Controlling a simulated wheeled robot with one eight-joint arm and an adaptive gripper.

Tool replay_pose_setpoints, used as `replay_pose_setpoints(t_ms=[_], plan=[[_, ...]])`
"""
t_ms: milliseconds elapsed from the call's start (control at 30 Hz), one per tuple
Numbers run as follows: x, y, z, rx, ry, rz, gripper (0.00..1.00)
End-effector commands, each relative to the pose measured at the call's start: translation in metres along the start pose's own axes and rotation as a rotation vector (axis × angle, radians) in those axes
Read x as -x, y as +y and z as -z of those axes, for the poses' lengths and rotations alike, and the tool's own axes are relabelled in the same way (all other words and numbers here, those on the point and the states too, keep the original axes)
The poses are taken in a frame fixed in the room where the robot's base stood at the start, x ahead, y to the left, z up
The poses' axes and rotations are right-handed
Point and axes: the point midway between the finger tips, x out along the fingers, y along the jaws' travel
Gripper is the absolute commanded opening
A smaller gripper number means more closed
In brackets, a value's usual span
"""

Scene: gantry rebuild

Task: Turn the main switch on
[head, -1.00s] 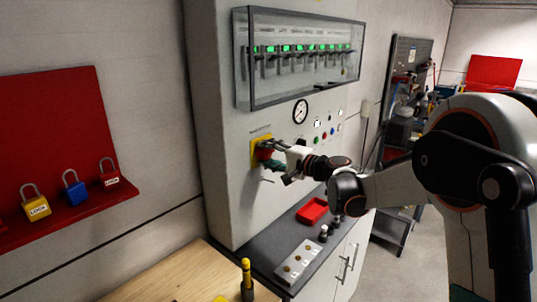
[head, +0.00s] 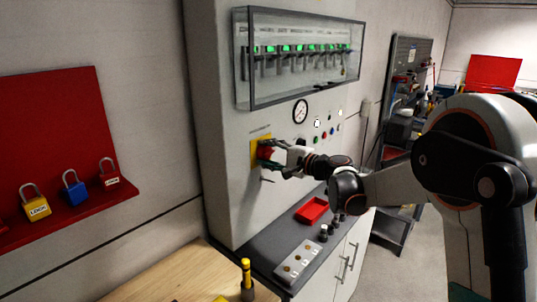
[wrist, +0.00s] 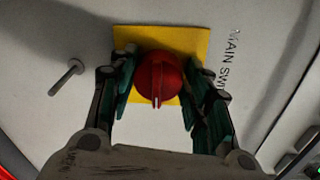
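The main switch is a red round knob (wrist: 159,78) on a yellow plate (wrist: 195,42), on the cabinet front. Part of its label shows beside the plate in the wrist view. In the head view the yellow plate (head: 256,153) shows at the cabinet's left, with the red knob (head: 265,153) partly hidden by my fingers. My gripper (wrist: 157,95) is open, with one green-padded finger on each side of the knob. A gap shows between each finger and the knob. A white mark on the knob points towards my gripper's palm in the wrist view.
A metal peg (wrist: 66,77) sticks out beside the plate. A glass-covered breaker box (head: 300,60) is above, with a gauge (head: 300,112) below it. A counter holds a red tray (head: 312,210) and a socket strip (head: 299,262).

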Motion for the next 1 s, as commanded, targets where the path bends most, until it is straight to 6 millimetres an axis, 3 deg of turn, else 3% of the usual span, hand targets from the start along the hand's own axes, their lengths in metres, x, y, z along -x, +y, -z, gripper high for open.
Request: replay_pose_setpoints(t_ms=[67,400,533,1000], plan=[[0.000,0.000,0.000,0.000,0.000,0.000,0.64],[0.001,0.000,0.000,0.001,0.000,0.000,0.64],[0.010,0.000,0.001,0.001,0.001,0.000,0.64],[0.097,0.000,0.001,0.001,0.002,0.000,0.64]])
